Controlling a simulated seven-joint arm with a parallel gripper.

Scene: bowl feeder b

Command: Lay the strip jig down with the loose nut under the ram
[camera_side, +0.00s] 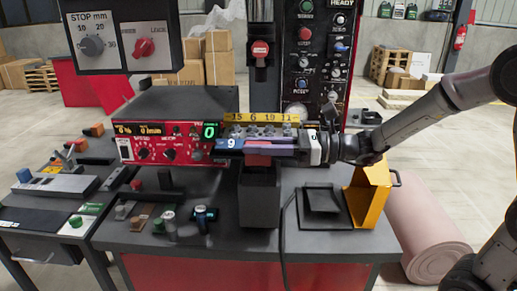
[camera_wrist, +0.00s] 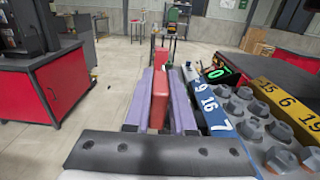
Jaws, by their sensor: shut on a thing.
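The strip jig (camera_wrist: 228,110) carries a row of grey nuts between a blue numbered edge and a yellow numbered edge. In the side view the jig (camera_side: 262,130) lies across the top of the dark pedestal (camera_side: 259,200), beneath the ram (camera_side: 260,62). A clear gap separates ram and nuts. My gripper (camera_wrist: 162,95) has purple fingers shut on a red block (camera_wrist: 160,88), apparently the jig's grip, beside the blue edge. My gripper (camera_side: 262,149) comes in from the right. I cannot tell which nut is loose, or whether the jig touches the pedestal.
A red control panel (camera_side: 165,143) with a green display stands close behind left. The black press panel (camera_side: 318,65) rises behind the jig. A yellow bracket (camera_side: 368,193) and black tray (camera_side: 322,203) sit at right. Small cylinders (camera_side: 203,217) stand at front left.

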